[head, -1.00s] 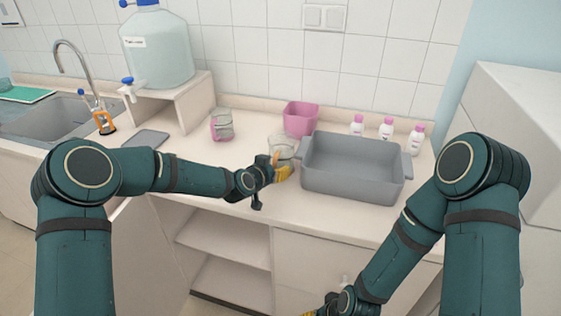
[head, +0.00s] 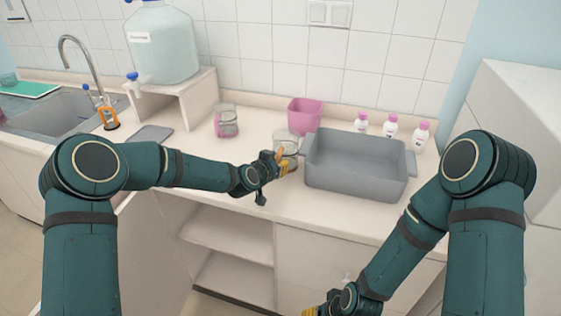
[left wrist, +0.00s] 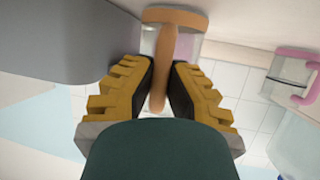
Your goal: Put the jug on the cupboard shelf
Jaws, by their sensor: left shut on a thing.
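A clear glass jug (head: 289,147) with an orange-tan handle is on the counter, just left of the grey tub. My left gripper (head: 284,166) is at its near side, shut on the handle. In the left wrist view the handle (left wrist: 165,65) runs between the two yellow-and-black fingers (left wrist: 162,95). I cannot tell whether the jug's base touches the counter. The cupboard under the counter is open, and its shelf (head: 232,243) looks bare. My right gripper (head: 316,311) is low at the bottom edge, mostly cut off.
A grey tub (head: 355,185) stands right of the jug, with several pink-capped bottles behind it. A pink container (head: 305,115) is behind the jug. A second glass vessel with pink (head: 227,121) stands left. A large water container (head: 162,45) sits on a stand near the sink.

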